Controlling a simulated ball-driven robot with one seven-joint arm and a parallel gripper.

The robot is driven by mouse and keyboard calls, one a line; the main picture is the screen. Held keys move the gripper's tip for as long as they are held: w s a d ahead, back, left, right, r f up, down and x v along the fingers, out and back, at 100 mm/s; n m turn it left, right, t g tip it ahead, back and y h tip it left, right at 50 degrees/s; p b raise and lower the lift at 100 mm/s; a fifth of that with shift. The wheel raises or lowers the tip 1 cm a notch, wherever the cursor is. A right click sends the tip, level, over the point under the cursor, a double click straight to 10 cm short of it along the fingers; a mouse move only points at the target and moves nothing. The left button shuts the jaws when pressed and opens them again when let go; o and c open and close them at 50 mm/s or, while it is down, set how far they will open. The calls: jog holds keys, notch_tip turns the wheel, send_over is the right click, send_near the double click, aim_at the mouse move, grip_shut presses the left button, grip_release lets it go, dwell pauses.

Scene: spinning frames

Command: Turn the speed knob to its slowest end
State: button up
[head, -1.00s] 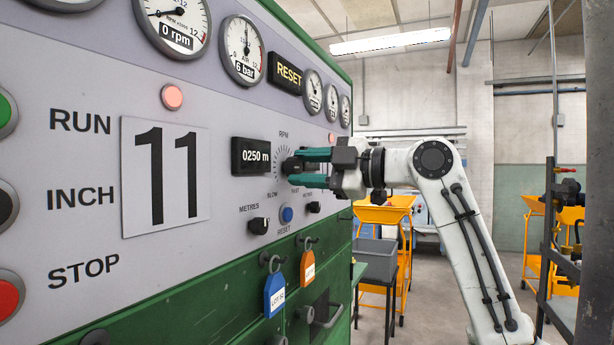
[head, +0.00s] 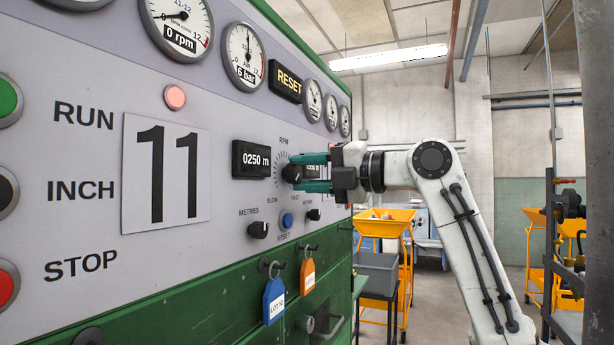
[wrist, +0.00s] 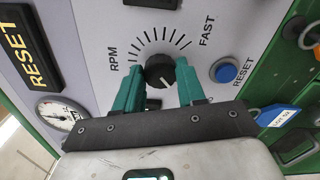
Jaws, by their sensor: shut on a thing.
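The speed knob (head: 292,173) is a round black knob on the grey panel, with a ring of tick marks around it. RPM is printed above it, SLOW below left and FAST below right in the head view. My gripper (head: 306,172) reaches in from the right, its two teal fingers at the knob. In the wrist view the knob (wrist: 159,71) sits between the fingers of my gripper (wrist: 159,80), which are shut on it. A pale mark shows on its face. FAST is readable there; the SLOW label is mostly hidden behind a finger.
A blue reset button (head: 286,220) and two small black knobs, METRES (head: 258,230) and another (head: 313,214), sit below. Blue (head: 273,300) and orange (head: 307,278) tags hang lower. A display (head: 251,159) is at left. Yellow trolleys stand behind on open floor.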

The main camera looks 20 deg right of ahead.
jog(key=shift+f+n, duration=0.2)
jog(key=shift+n, duration=0.1)
jog(key=o, duration=1.1)
jog(key=shift+r, duration=0.1)
jog(key=shift+c, duration=0.2)
jog(key=b+v, duration=0.2)
jog(key=v, duration=0.8)
jog(key=shift+s+d, duration=0.25)
